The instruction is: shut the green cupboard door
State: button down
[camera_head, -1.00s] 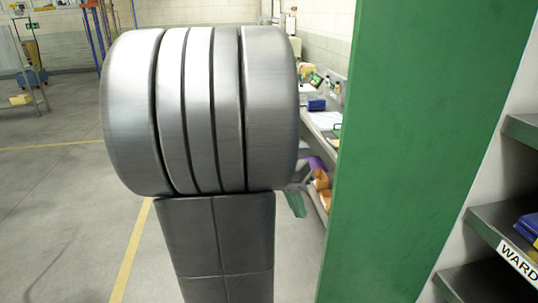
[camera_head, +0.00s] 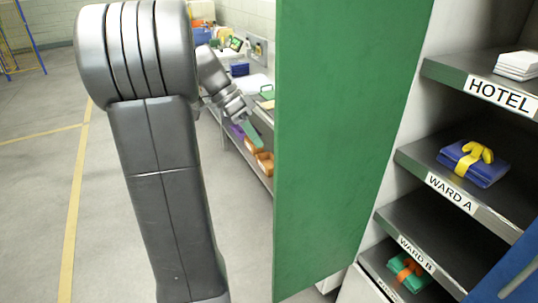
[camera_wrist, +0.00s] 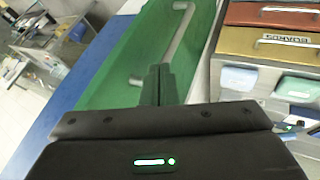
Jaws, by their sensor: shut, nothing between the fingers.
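The green cupboard door (camera_head: 345,130) stands open in the head view, swung out from the cupboard with its broad face towards the shelves' side. In the wrist view the green door (camera_wrist: 120,75) shows its outer face with a silver bar handle (camera_wrist: 178,45). My gripper (camera_wrist: 158,82) is shut and empty, its fingers in front of the handle side of the door in that view. In the head view my gripper (camera_head: 252,136) is left of the door's edge. Whether the fingertips touch the door or handle cannot be told.
Open cupboard shelves labelled HOTEL (camera_head: 501,93), WARD A (camera_head: 452,192) and WARD B hold folded bundles. A blue panel (camera_head: 512,275) is at lower right. A cluttered bench (camera_head: 262,88) stands behind the door.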

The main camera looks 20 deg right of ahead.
jog(key=s+d+f+p, duration=0.1)
jog(key=s+f, duration=0.1)
jog(key=s, duration=0.3)
jog(key=shift+s+d+f+p, duration=0.3)
jog(key=shift+d+f, duration=0.05)
jog(key=shift+f, duration=0.05)
jog(key=shift+s, duration=0.1)
